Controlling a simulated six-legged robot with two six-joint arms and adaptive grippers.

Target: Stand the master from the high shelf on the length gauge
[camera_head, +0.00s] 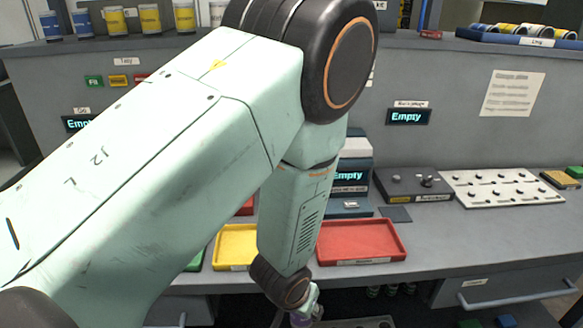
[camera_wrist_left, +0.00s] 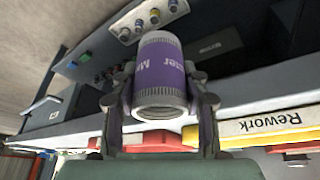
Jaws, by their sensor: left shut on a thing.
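My left gripper (camera_wrist_left: 160,100) is shut on the master, a purple and silver cylinder (camera_wrist_left: 160,70) with printed lettering, between its two fingers in the left wrist view. In the head view the gripper (camera_head: 308,308) is low at the bottom edge, in front of the bench, with only a bit of purple showing. A grey device with an "Empty" display (camera_head: 350,172) stands on the bench, partly hidden behind my left arm; its label is too small to read, so I cannot confirm it is the length gauge. My right gripper is out of view.
A red tray (camera_head: 360,222) and a yellow tray (camera_head: 235,238) lie along the bench front. A dark box (camera_head: 414,184) and a white plate with knobs (camera_head: 500,172) stand to the right. Several cans (camera_head: 115,20) line the high shelf. My left arm blocks the middle.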

